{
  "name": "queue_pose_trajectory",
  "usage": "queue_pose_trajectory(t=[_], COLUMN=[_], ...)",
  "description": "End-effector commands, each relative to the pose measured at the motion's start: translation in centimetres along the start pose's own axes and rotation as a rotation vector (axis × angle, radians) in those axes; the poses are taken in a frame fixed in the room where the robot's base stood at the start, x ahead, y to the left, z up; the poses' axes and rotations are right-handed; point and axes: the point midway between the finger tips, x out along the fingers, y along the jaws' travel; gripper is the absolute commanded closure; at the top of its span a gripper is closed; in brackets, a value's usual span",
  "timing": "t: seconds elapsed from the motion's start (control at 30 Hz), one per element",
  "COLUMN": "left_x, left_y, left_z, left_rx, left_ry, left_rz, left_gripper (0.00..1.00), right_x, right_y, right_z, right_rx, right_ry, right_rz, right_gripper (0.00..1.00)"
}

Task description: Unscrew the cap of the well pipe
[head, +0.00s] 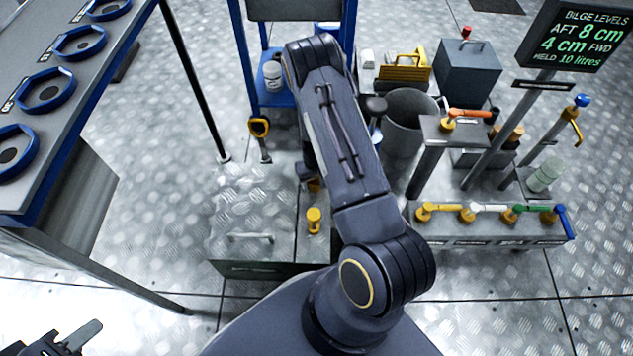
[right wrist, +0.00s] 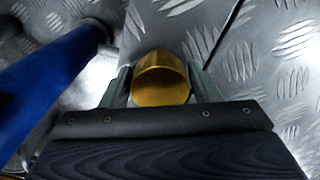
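In the right wrist view a brass, round cap-like piece (right wrist: 161,79) sits between the two fingers of my right gripper (right wrist: 163,86). The fingers flank it closely on both sides; whether they press on it I cannot tell.
A blue-edged bench with several ringed holes (head: 48,92) stands at the left. A grey bucket (head: 408,122), a small stand (head: 452,130) and a row of coloured valves (head: 490,222) are at the right.

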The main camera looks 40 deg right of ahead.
Motion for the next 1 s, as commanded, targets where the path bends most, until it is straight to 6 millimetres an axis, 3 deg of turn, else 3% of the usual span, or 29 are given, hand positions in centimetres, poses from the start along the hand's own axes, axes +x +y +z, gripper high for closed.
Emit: queue_pose_trajectory(t=[0.03,0.2,0.37,0.83,1.0], left_x=[0.00,0.00,0.00,0.01,0.00], left_y=[0.00,0.00,0.00,0.00,0.00], left_z=[0.00,0.00,0.00,0.00,0.00], left_rx=[0.000,0.000,0.000,0.000,0.000], left_ry=[0.000,0.000,0.000,0.000,0.000], left_rz=[0.000,0.000,0.000,0.000,0.000], left_gripper=[0.64,0.64,0.64,0.64,0.64], right_x=[-0.01,-0.01,-0.03,-0.10,-0.13], right_y=[0.00,0.00,0.05,0.03,0.04], right_z=[0.00,0.00,-0.01,-0.01,-0.02], right_rx=[0.000,0.000,-0.101,-1.370,-1.671], right_ry=[0.000,0.000,0.001,0.003,0.001], right_rz=[0.000,0.000,-0.001,-0.002,0.000], right_gripper=[0.51,0.73,0.74,0.74,0.74])
